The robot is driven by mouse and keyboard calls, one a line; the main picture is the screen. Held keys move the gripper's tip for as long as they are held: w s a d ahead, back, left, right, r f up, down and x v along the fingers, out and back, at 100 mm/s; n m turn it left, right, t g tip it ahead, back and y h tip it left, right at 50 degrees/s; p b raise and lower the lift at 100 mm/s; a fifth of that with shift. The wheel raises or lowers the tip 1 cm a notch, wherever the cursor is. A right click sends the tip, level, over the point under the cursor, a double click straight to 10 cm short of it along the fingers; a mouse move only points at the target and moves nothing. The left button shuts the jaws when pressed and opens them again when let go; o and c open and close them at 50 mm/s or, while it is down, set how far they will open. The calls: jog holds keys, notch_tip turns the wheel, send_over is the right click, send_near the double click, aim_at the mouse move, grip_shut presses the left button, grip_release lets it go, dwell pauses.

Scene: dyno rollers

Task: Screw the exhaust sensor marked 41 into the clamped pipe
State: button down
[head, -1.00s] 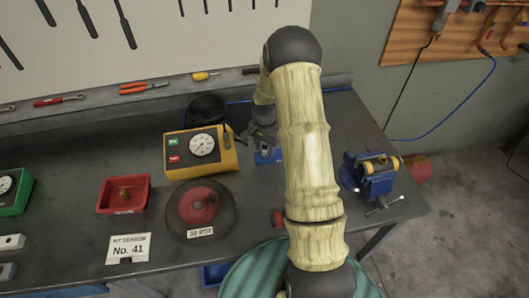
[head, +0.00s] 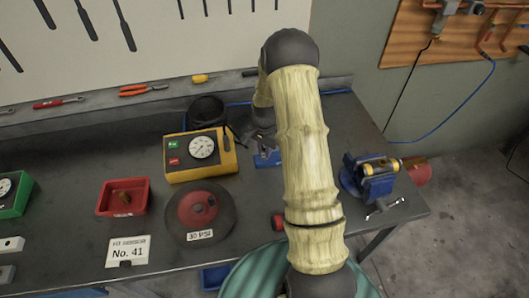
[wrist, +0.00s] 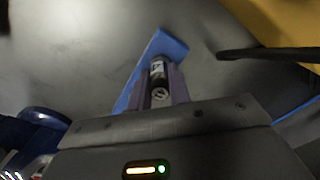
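My gripper (wrist: 162,78) has its two fingers close together on both sides of a small dark and silver cylinder (wrist: 158,70), which looks like a sensor. Its marking is too small to read. It is over a blue strip or holder (wrist: 168,46), also seen in the head view (head: 268,159); I cannot tell whether it is clear of it. In the head view my gripper (head: 262,148) is partly behind my arm. The brass-coloured pipe (head: 378,166) lies level in the blue vise (head: 372,185) at the right end of the bench. A card (head: 127,251) reads No. 41.
A yellow gauge box (head: 215,165) and a black bowl (head: 206,108) stand left of my gripper. The bench between blue holder and vise is partly hidden by my arm.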

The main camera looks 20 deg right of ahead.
aim_at(264, 146)
jog(key=shift+r+p, duration=1.75)
jog(key=shift+r, duration=0.9)
jog(key=shift+s+r, duration=0.1)
jog(key=shift+r, duration=0.35)
jog(key=shift+a+f, duration=0.1)
